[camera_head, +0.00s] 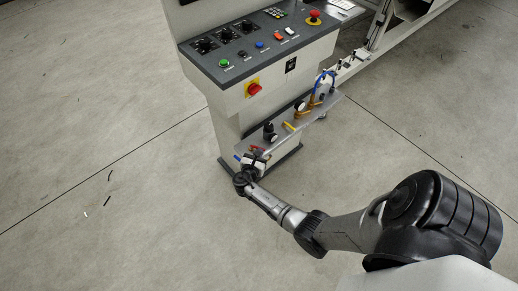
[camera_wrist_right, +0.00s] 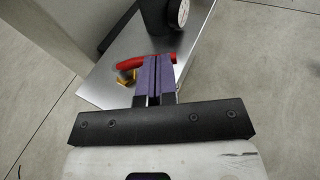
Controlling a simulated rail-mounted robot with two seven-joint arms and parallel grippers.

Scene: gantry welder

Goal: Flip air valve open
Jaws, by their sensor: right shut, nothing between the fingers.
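The air valve shows in the right wrist view as a red lever (camera_wrist_right: 130,64) with a brass body (camera_wrist_right: 124,79) on a grey metal shelf (camera_wrist_right: 104,89). My right gripper (camera_wrist_right: 155,60) has purple fingers pressed together with nothing between them. Its fingertips overlap the lever's right part in that view; I cannot tell whether they touch it. In the head view the right gripper (camera_head: 250,161) is at the near left end of the shelf (camera_head: 318,112), and the valve there is small and mostly hidden by it. My left gripper is not in view.
A black regulator with a gauge (camera_head: 270,133) stands on the shelf beyond my right gripper. A yellow-handled part (camera_head: 290,127) and a brass fitting with a blue hose (camera_head: 318,97) are farther along. The control panel (camera_head: 262,47) overhangs behind. The floor at left is open.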

